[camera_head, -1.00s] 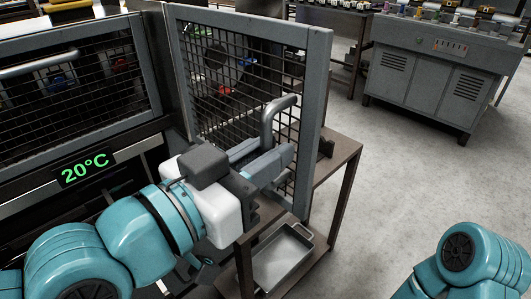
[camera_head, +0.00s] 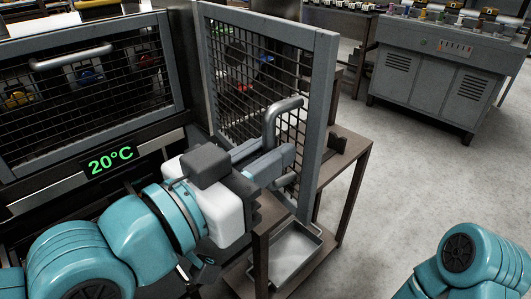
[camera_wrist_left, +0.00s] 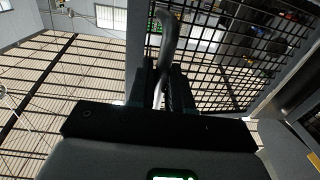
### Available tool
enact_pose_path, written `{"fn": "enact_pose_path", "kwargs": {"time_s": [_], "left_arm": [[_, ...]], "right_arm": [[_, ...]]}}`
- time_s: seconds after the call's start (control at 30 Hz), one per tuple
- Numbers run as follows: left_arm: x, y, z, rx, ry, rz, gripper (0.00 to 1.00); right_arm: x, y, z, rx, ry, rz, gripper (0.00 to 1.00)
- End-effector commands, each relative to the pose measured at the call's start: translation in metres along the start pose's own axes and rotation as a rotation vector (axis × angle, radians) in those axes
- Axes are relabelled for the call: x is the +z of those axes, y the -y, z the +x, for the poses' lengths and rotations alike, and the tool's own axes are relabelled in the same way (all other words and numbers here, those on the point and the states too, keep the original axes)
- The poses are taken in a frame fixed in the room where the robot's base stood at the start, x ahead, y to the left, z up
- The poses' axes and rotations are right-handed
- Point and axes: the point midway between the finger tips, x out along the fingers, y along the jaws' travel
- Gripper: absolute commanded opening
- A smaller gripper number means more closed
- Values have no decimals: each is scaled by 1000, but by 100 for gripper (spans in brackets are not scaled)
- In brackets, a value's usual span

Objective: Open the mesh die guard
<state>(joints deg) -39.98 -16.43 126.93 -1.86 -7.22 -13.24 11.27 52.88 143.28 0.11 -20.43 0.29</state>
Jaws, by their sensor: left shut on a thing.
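The mesh die guard (camera_head: 318,90) is a grey-framed panel with black wire mesh, standing swung out at an angle from the machine in the head view. A grey bar handle (camera_head: 270,122) is fixed to its face. My left gripper (camera_head: 285,158) is shut on the handle's lower part. In the left wrist view the handle (camera_wrist_left: 168,40) rises between the two dark fingers (camera_wrist_left: 160,88), with the mesh (camera_wrist_left: 230,60) behind it. My right gripper is out of view; only a teal part of my right arm shows at lower right.
A second mesh panel (camera_head: 90,95) with a bar handle covers the machine front at left, above a green 20°C display (camera_head: 110,160). A brown table (camera_head: 350,150) with a metal tray (camera_head: 290,250) stands beside the guard. A grey cabinet (camera_head: 430,75) stands at back right; the floor between is clear.

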Motion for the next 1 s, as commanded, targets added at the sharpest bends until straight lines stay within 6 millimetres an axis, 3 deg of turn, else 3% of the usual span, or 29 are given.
{"fn": "enact_pose_path", "kwargs": {"time_s": [0.43,0.47,0.5,1.0], "left_arm": [[-3,2,0,-5,-8,-3,0],[-3,2,0,-5,-8,-3,29],[-3,2,0,-5,-7,-2,36],[-1,1,-3,-2,-2,0,36]], "right_arm": [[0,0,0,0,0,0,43],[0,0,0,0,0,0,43],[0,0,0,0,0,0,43],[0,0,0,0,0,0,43]]}}
